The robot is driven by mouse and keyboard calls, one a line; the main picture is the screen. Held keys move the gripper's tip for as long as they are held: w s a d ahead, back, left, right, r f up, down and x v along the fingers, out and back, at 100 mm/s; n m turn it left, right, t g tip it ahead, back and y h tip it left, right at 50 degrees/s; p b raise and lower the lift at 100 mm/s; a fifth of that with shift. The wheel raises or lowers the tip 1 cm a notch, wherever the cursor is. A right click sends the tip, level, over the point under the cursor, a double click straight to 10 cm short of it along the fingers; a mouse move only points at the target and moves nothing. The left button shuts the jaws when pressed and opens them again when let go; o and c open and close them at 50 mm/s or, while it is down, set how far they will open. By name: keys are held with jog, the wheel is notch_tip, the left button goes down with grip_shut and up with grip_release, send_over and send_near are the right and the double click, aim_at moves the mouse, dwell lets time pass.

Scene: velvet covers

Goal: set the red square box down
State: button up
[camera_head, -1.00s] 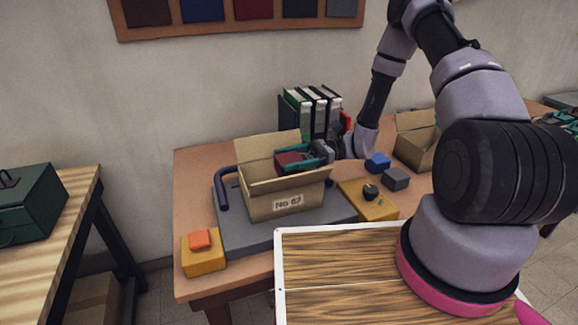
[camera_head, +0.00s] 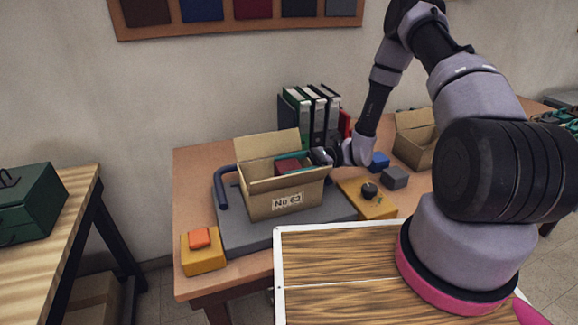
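The red square box (camera_head: 288,168) is inside the open cardboard box labelled No 62 (camera_head: 285,202), near its back. Only its upper part shows above the front wall, and its underside is hidden. My gripper (camera_head: 292,157) reaches in from the right over the cardboard box's right side. A teal finger shows at the back edge of the red box. The other finger is hidden, so I cannot tell whether the gripper still grips the red box.
The cardboard box stands on a grey board (camera_head: 240,228) with a blue handle (camera_head: 222,190). Binders (camera_head: 315,112) stand behind. Blue (camera_head: 379,160) and grey (camera_head: 396,177) blocks, a second carton (camera_head: 414,145) and yellow boxes (camera_head: 203,255) are nearby.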

jog(key=shift+s+d+f, duration=0.1)
jog(key=shift+f, duration=0.15)
jog(key=r+v, duration=0.1)
jog(key=v, duration=1.1)
jog(key=s+d+r+n+t+h, duration=0.2)
jog(key=s+r+n+t+h, duration=0.1)
jog(key=r, duration=0.9)
jog(key=s+d+r+n+t+h, duration=0.3)
jog(key=s+r+h, duration=0.4)
jog(key=r, duration=0.6)
jog(key=s+d+r+n+t+h, duration=0.3)
jog(key=s+r+n+t+h, duration=0.1)
jog(key=r, duration=0.8)
jog(key=shift+s+r+n+t+h, duration=0.25)
jog(key=shift+s+t+h, duration=0.45)
jog(key=shift+s+t, duration=0.4)
jog(key=shift+d, duration=0.1)
